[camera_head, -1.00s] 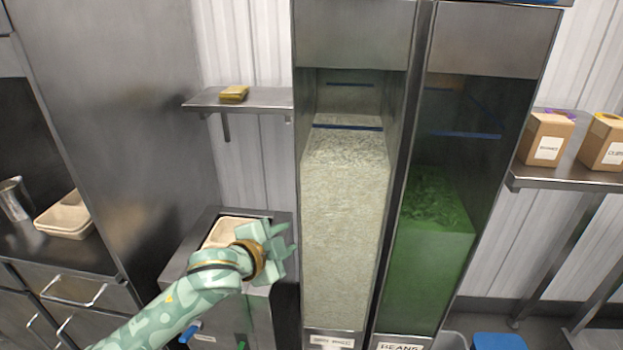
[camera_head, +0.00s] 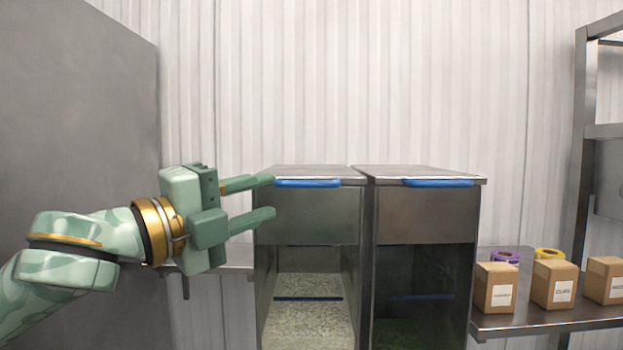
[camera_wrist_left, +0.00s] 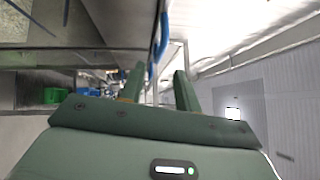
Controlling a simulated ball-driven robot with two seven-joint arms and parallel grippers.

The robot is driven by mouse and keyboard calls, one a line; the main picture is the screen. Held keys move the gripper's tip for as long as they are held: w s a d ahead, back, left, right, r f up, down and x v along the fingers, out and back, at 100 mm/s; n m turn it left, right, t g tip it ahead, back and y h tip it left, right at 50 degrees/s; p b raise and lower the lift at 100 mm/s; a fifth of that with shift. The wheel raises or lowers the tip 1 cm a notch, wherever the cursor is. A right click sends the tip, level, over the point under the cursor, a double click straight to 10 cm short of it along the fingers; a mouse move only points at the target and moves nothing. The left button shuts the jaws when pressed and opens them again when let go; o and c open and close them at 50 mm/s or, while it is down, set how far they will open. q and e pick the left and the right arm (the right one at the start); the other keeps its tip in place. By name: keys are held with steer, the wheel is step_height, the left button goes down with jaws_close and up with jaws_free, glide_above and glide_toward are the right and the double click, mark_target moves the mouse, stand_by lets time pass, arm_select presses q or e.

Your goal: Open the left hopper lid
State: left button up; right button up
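The left hopper (camera_head: 308,218) stands in the middle of the head view, with pale rice behind its clear front. Its steel lid (camera_head: 305,172) is closed and has a blue handle (camera_head: 308,184) along the front edge. My left gripper (camera_head: 268,198) is open and empty, its two fingers pointing right at the hopper's upper left front corner. The upper fingertip is close to the left end of the handle; I cannot tell if they touch. In the left wrist view the two fingers (camera_wrist_left: 158,85) are apart, with a blue handle (camera_wrist_left: 157,55) beyond them. My right gripper is not in view.
The right hopper (camera_head: 425,215) stands beside it, with its own closed lid and blue handle (camera_head: 438,183). A shelf (camera_head: 530,321) at right holds cardboard boxes (camera_head: 553,286) and purple and yellow tape rolls. A tall steel cabinet (camera_head: 80,110) stands at left.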

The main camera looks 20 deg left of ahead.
mark_target(300, 185)
arm_select(q)
steer(key=x, duration=1)
steer(key=shift+w+d, duration=0.15)
jaws_close()
steer(key=shift+r, duration=0.1)
